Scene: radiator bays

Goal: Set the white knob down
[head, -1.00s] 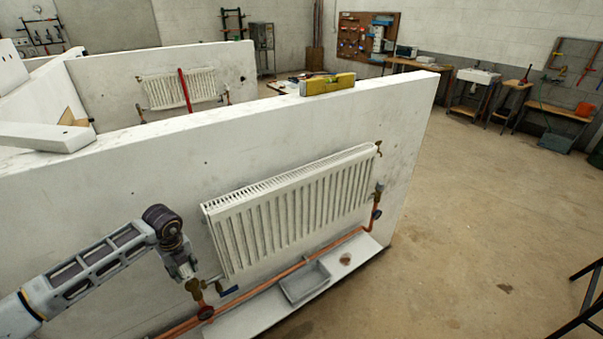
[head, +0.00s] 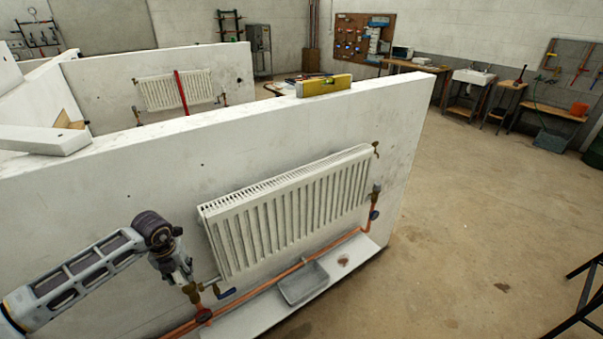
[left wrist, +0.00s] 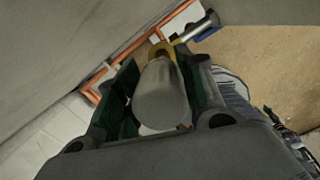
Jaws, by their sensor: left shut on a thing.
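A pale grey-white rounded cylinder, which I take for the white knob (left wrist: 162,98), sits between the fingers of my left gripper (left wrist: 158,100) in the left wrist view. The gripper is shut on it. Just beyond it shows a brass ring (left wrist: 160,50); I cannot tell whether the knob touches it. In the head view my left gripper (head: 184,274) points down at the brass valve (head: 193,292) by the lower left corner of the radiator (head: 290,210). The knob is hidden there. My right gripper is not in view.
A grey tray (head: 303,296) stands on the white ledge (head: 262,318) below the radiator, beside a brown stain. Copper pipe (head: 262,282) runs along the wall's foot. A yellow level (head: 323,85) lies on the wall top. Open floor is at right, with a dark frame (head: 588,283).

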